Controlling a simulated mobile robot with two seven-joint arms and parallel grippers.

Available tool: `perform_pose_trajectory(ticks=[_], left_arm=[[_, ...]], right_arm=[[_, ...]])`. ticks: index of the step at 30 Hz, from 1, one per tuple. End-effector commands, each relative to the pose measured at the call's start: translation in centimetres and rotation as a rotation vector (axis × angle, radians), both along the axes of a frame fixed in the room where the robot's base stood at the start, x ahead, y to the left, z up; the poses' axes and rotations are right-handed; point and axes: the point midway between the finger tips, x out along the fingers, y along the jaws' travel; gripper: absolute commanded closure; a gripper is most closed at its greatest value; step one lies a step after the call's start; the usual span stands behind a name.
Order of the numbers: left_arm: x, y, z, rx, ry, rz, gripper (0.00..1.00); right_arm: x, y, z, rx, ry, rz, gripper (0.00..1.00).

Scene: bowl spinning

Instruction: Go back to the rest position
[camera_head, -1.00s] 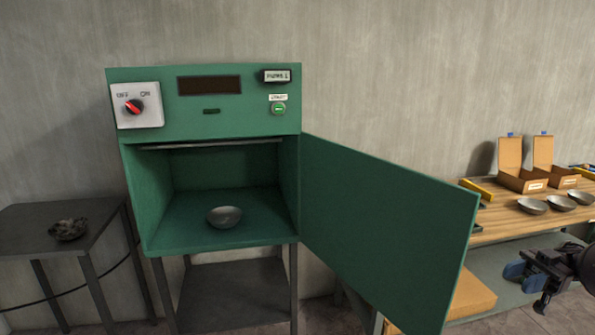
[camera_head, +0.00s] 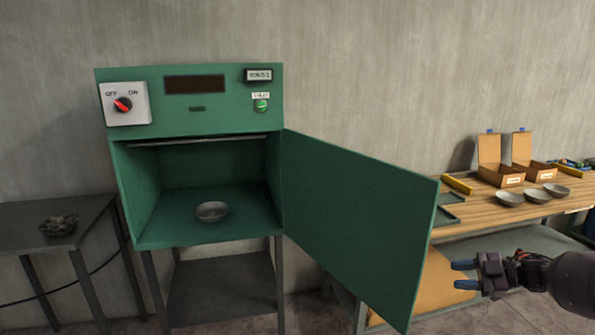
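My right gripper (camera_head: 465,274) shows at the lower right of the head view, its arm coming in from the right edge. Its two blue-tipped fingers point left and stand apart, with nothing between them. It is in front of the wooden workbench, to the right of the open green door (camera_head: 362,225). My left gripper is not in the view. A metal bowl (camera_head: 212,211) sits on the floor of the green machine (camera_head: 190,150), whose door stands wide open. The red switch (camera_head: 123,104) is on the machine's upper left.
A dark side table (camera_head: 30,232) at the left holds a dark, rough-looking item (camera_head: 59,225). The wooden bench (camera_head: 470,215) at the right holds several bowls and two open cardboard boxes (camera_head: 500,175). The open door juts out between machine and bench.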

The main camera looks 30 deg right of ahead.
Motion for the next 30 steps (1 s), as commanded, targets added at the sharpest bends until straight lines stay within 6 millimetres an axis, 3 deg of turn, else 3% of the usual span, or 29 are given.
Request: perform_pose_trajectory(ticks=[5, 11, 18, 24, 30], left_arm=[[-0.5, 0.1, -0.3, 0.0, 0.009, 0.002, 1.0], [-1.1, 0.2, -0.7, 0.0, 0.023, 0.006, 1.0], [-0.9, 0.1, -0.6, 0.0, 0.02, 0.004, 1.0], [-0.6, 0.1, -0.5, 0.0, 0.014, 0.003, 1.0], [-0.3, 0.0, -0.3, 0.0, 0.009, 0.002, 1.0]], right_arm=[[1.2, 2.5, -5.2, -0.091, -0.028, -0.171, 0.62], [1.2, 6.7, -11.1, -0.169, 0.003, -0.357, 0.62], [-0.7, 14.2, -17.5, -0.208, 0.125, -0.553, 0.62], [-2.9, 21.6, -20.6, -0.171, 0.258, -0.668, 0.62], [-4.7, 29.2, -21.3, -0.051, 0.376, -0.749, 0.62]])
